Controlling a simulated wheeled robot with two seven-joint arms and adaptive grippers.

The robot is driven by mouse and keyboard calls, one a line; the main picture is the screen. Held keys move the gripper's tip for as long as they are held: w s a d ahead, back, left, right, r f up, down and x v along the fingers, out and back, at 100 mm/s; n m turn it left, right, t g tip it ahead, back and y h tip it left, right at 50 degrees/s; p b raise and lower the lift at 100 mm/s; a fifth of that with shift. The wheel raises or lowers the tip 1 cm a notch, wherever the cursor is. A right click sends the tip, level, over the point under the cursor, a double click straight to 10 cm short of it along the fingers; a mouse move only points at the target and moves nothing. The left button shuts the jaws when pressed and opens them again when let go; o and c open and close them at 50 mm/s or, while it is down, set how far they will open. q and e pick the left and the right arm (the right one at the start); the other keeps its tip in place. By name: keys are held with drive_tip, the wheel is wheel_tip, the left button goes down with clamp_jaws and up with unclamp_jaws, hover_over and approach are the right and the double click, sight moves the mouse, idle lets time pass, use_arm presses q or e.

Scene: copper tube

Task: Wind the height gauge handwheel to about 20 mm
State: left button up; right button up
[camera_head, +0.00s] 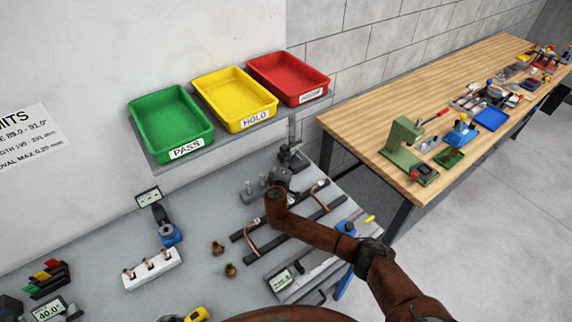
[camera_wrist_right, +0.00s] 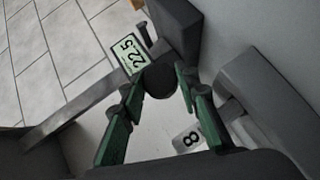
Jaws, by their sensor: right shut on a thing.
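In the right wrist view the height gauge's small display (camera_wrist_right: 127,53) reads 22.5. The dark round handwheel (camera_wrist_right: 160,82) sits between the green fingers of my right gripper (camera_wrist_right: 157,84), which is shut on it. The arm's wrist hides part of the gripper there, and the gauge display cannot be read in that view. My left gripper is not in view.
Green (camera_head: 170,124), yellow (camera_head: 234,99) and red (camera_head: 288,78) trays sit on a wall shelf above the gauge. Bent copper tubes on a dark rack (camera_head: 287,232) lie under my forearm. Brass fittings (camera_head: 217,248) and a white holder (camera_head: 152,270) stand left of it.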

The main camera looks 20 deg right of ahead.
drive_tip(key=shift+d, duration=0.1)
idle(0.4)
drive_tip(key=o, duration=1.2)
drive_tip(key=shift+c, duration=0.2)
drive_tip(key=shift+s+a, duration=0.3)
drive_tip(key=shift+s, duration=0.1)
drive_tip(key=v, duration=0.6)
drive_tip(key=shift+f, duration=0.15)
drive_tip(key=shift+s+a+r, duration=0.2)
drive_tip(key=shift+s, duration=0.3)
drive_tip(key=shift+c, duration=0.4)
